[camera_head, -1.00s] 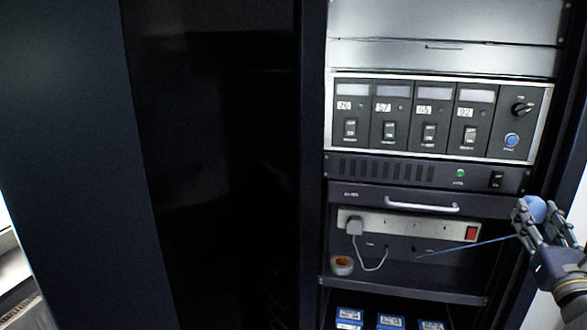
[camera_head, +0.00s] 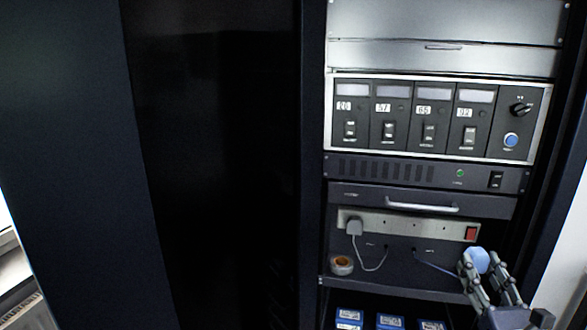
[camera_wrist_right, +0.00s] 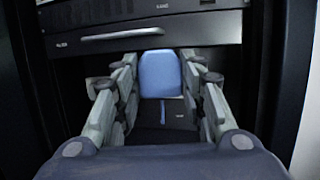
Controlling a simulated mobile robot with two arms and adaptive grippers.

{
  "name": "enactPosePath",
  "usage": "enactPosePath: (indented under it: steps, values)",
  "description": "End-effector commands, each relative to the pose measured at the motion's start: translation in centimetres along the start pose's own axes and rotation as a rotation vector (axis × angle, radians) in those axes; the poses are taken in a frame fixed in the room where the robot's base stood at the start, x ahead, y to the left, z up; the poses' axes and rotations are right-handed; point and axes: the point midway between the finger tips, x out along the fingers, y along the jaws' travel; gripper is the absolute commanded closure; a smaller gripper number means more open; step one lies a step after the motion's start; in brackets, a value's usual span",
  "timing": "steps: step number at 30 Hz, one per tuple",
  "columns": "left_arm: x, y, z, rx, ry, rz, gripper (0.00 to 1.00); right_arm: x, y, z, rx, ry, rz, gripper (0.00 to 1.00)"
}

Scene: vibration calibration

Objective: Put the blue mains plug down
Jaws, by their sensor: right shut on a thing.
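The blue mains plug (camera_head: 475,262) is held between the fingers of my right gripper (camera_head: 484,268), which is shut on it. They are at the right end of the shelf bay under the power strip. In the right wrist view the plug (camera_wrist_right: 160,75) sits between the two fingertips (camera_wrist_right: 160,80). Its blue cord (camera_head: 435,266) runs left to the back panel of the bay. Whether the plug touches the shelf (camera_head: 400,284) I cannot tell. My left gripper is not in view.
A power strip (camera_head: 400,226) with a red switch has a grey plug (camera_head: 354,227) in its left end. A tape roll (camera_head: 342,265) lies at the shelf's left. A drawer handle (camera_head: 422,207) is above. Several blue boxes (camera_head: 390,321) stand below. The shelf's middle is clear.

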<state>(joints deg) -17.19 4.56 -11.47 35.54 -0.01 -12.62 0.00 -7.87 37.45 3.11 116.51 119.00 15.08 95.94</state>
Motion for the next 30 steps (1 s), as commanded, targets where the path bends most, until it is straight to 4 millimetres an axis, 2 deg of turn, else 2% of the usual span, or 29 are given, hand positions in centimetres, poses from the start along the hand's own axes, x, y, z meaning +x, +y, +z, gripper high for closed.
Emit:
enactPosePath:
  steps: [13, 21, 24, 30]
  values:
    - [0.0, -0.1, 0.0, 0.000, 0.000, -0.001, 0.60, -4.8, 5.7, -3.1, 0.022, -0.002, 0.112, 0.85]
    - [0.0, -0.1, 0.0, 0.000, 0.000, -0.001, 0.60, -11.3, 11.8, -5.0, 0.068, -0.001, 0.228, 0.85]
    - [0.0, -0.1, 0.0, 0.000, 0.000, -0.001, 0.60, -13.9, 14.0, -5.0, 0.086, 0.001, 0.274, 0.85]
    - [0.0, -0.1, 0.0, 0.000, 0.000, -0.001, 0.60, -17.9, 17.2, -4.3, 0.110, 0.000, 0.343, 0.85]
